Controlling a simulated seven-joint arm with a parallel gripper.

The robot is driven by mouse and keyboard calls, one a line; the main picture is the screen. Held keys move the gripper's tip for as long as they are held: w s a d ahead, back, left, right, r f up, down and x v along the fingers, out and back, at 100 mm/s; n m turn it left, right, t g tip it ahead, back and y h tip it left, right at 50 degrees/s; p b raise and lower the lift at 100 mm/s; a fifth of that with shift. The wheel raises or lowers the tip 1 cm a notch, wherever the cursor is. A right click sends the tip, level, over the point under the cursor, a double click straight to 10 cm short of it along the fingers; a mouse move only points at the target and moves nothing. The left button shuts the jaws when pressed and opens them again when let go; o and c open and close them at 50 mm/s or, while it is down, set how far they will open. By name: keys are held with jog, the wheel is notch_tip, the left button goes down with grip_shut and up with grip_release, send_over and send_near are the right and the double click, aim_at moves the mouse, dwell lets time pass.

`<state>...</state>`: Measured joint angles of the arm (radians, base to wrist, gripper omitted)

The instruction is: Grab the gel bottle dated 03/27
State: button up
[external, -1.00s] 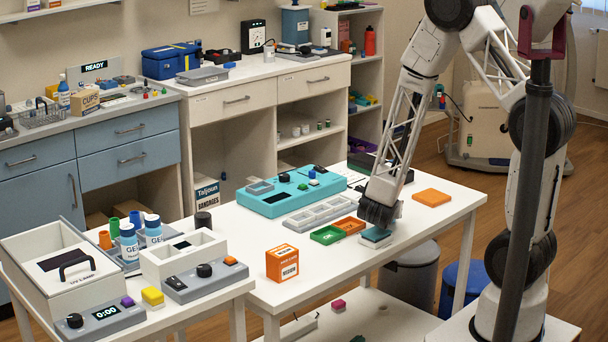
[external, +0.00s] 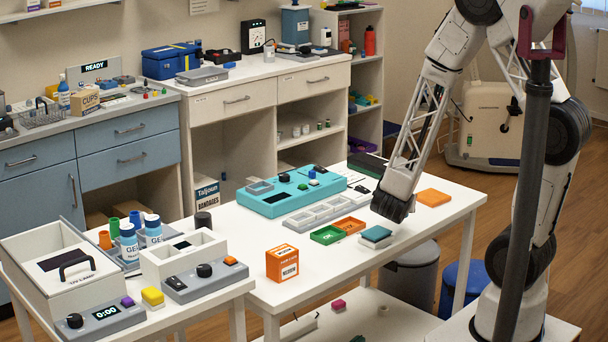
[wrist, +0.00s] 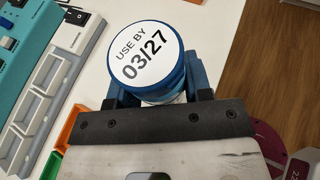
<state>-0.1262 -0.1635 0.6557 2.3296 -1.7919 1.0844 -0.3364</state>
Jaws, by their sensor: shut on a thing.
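In the wrist view a bottle with a white round top label reading "USE BY 03/27" (wrist: 150,52) and a blue cap rim sits between the blue fingers of my gripper (wrist: 158,90). The fingers are shut on it; its lower body is mostly hidden below the cap. Two other gel bottles, white with blue caps, stand at left: one in front (external: 129,243) and one behind (external: 153,232).
A green tray (external: 327,235) and an orange tray (external: 349,226) lie left of my gripper. An orange box (external: 282,264) stands near the front edge. A teal device (external: 285,197) and grey compartment tray (external: 318,214) lie behind. A flat orange block (external: 433,197) is at right.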

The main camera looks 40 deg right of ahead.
jog(key=s+a+r, duration=0.1)
jog(key=s+a, duration=0.1)
jog(key=s, duration=0.8)
jog(key=shift+s, duration=0.1)
dwell(0.6)
